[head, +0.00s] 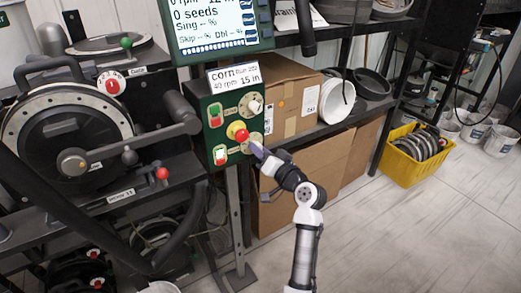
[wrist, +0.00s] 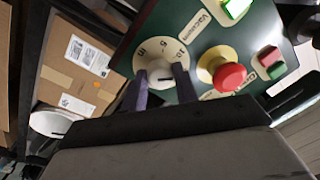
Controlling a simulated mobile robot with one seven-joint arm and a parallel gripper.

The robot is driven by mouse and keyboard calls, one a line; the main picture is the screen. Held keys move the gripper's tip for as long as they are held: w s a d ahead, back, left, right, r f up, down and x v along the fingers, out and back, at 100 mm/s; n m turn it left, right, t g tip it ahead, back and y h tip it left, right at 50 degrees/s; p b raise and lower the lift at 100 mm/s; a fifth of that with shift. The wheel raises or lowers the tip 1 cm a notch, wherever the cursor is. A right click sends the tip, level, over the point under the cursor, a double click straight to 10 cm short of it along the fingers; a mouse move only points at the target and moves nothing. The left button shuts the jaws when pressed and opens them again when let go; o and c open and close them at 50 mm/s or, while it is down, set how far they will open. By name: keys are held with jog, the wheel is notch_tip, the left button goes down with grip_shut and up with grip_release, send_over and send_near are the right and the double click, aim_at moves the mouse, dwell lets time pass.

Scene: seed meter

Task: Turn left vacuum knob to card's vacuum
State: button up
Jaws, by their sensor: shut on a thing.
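The green control panel (head: 206,98) stands upright left of centre in the head view. My gripper (head: 256,149) is at its lower right, at the lower pale dial knob (head: 257,138). In the wrist view my gripper's two dark fingers (wrist: 162,84) are on either side of the pale knob (wrist: 163,66) and shut on it. The dial shows a 5 and a 10; its pointer is too unclear to read. A label reading "Vacuum" (wrist: 203,22) is beside it. The card (head: 233,76) on top of the panel reads corn, 40 rpm, 15 in.
A red button on a yellow base (head: 238,132) is close to my gripper, also in the wrist view (wrist: 228,76). Another dial knob (head: 252,104) is above it. The seed meter disc (head: 65,135) is at left. Cardboard boxes (head: 285,100) stand behind.

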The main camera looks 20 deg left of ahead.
jog(key=shift+m+p, duration=0.5)
jog(key=shift+m, duration=1.2)
jog(key=o, duration=1)
jog(key=shift+c, duration=0.2)
jog(key=b+v, duration=0.3)
jog(key=v, duration=1.1)
jog(key=shift+s+a+f+b, duration=0.15)
jog(key=shift+f+b, duration=0.1)
jog(key=shift+b, duration=0.1)
